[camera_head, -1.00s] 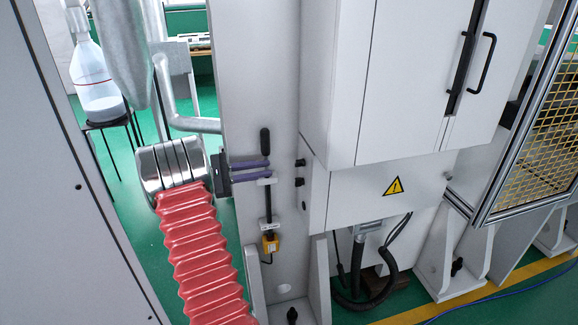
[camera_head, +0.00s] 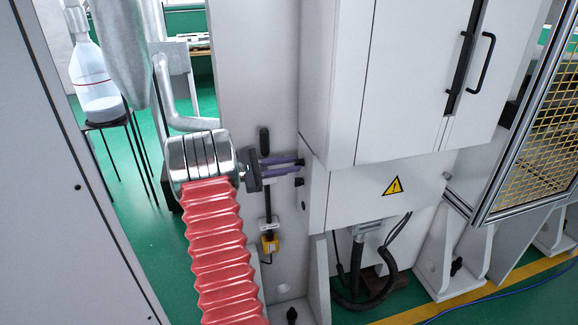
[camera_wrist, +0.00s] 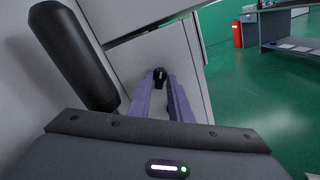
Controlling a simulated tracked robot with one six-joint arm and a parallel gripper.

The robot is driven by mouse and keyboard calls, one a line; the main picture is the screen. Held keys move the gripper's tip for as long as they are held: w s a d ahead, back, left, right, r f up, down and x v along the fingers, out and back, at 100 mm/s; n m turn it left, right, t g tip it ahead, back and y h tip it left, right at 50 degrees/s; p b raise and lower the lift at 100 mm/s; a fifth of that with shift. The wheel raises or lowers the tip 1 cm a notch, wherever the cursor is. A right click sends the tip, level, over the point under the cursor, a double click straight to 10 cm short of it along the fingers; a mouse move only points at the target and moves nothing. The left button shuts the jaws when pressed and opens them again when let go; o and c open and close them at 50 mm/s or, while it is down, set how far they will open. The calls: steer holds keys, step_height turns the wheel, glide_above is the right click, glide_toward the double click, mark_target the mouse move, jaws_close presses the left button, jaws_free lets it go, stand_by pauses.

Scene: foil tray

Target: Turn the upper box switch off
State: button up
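The upper box switch, a small black knob (camera_wrist: 160,76), shows in the wrist view between the far ends of my two purple fingers. In the head view it is largely covered by my fingertips. The lower switch (camera_head: 300,182), another black knob, sits just below it on the grey box side. My gripper (camera_head: 300,165) points right at the upper switch, its fingers apart, one above the other in the head view. In the wrist view my gripper (camera_wrist: 163,92) has its tips on either side of the knob. Whether they touch it is not clear.
A dark vertical handle (camera_wrist: 75,55) stands close on the left in the wrist view. A yellow box (camera_head: 270,243) hangs below my gripper. The white cabinet (camera_head: 410,80) with a warning sign (camera_head: 393,186) is to the right.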

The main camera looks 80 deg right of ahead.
jaws_close()
steer(key=shift+n, duration=2.9)
jaws_free()
steer(key=shift+w, duration=0.15)
